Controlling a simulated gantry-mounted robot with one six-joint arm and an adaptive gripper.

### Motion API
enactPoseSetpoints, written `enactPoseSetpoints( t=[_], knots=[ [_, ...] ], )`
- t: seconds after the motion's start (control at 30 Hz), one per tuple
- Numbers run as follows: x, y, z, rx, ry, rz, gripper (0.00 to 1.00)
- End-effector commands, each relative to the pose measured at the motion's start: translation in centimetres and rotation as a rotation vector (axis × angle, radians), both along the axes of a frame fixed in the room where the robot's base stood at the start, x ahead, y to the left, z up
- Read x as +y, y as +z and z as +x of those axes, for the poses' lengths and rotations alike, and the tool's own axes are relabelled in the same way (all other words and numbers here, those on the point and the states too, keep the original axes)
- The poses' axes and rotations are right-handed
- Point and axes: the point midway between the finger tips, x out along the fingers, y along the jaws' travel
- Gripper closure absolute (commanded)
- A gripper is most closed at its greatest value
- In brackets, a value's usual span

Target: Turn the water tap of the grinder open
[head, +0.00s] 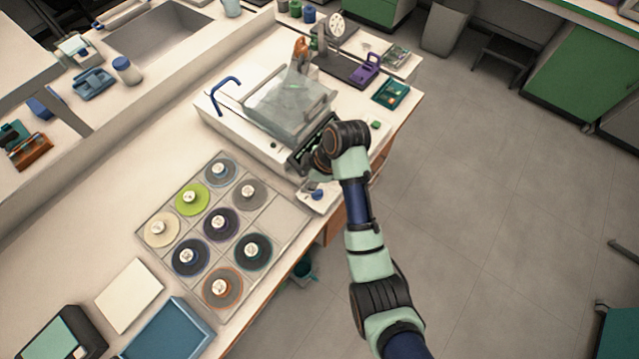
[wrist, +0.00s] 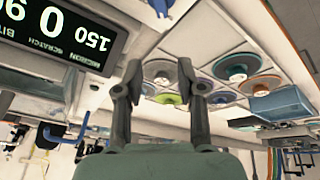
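The grinder (head: 235,125) is a white bench unit with a clear cover (head: 285,105). A blue bent pipe (head: 224,88) rises at its left end. A small blue piece (head: 318,194) sits at its front corner, below my wrist; I cannot tell for certain which blue part is the tap. In the wrist view, which is upside down, a blue part (wrist: 160,6) shows at the top edge, beyond the fingertips. My gripper (wrist: 161,82) is open and empty, its two fingers apart. In the head view my arm hides the fingers at the grinder's front.
A tray of several coloured discs (head: 148,217) lies left of the grinder. The grinder's dark display (wrist: 65,30) is close to my fingers in the wrist view. A purple device (head: 367,68) and a green board (head: 391,92) lie behind.

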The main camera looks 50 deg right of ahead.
Motion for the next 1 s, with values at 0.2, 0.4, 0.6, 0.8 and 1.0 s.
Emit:
enactPoseSetpoints(
  t=[0.2, 0.4, 0.6, 0.8, 1.0],
  knots=[
    [-4.8, 0.1, -3.4, 0.048, 0.161, 0.089, 0.61],
    [-4.6, -0.9, -3.4, 0.049, 0.17, 0.093, 0.61],
    [-3.5, -4.5, -2.5, 0.051, 0.17, 0.092, 0.61],
    [-2.7, -7.0, -1.7, 0.049, 0.169, 0.09, 0.61],
    [-2.5, -7.4, -1.6, 0.048, 0.168, 0.089, 0.61]
  ],
)
